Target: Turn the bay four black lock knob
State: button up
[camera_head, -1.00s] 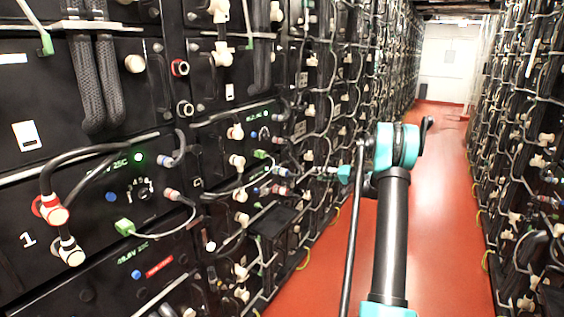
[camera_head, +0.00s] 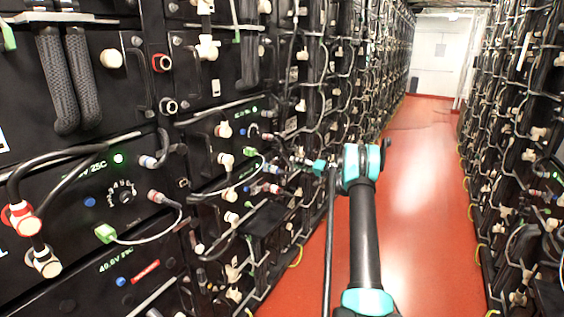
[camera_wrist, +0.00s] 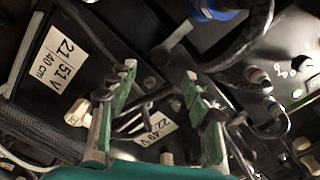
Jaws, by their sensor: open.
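My gripper (camera_wrist: 160,72) is open in the wrist view, its two green-padded fingers apart and pointing at the dark rack front. Between and just beyond the fingertips is a dark round part (camera_wrist: 160,56) with a grey lever beside it; I cannot tell whether it is the bay four black lock knob. No bay four marking is readable. In the head view, a black dial with white marks (camera_head: 122,192) is on the near left module. My arm (camera_head: 364,225) reaches up and left towards the left rack, where the gripper is too small to make out.
The left rack carries cables, including a red-collared plug (camera_head: 20,217) and a green connector (camera_head: 105,234). White labels (camera_wrist: 66,62) and a blue-collared connector (camera_wrist: 215,10) are near the gripper. The red aisle floor (camera_head: 415,180) is clear between the racks.

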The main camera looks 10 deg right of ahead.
aim_at(283, 160)
jog(key=x, duration=0.8)
jog(key=shift+w+a, duration=0.2)
jog(key=shift+a, duration=0.1)
jog(key=shift+c, duration=0.2)
grip_shut()
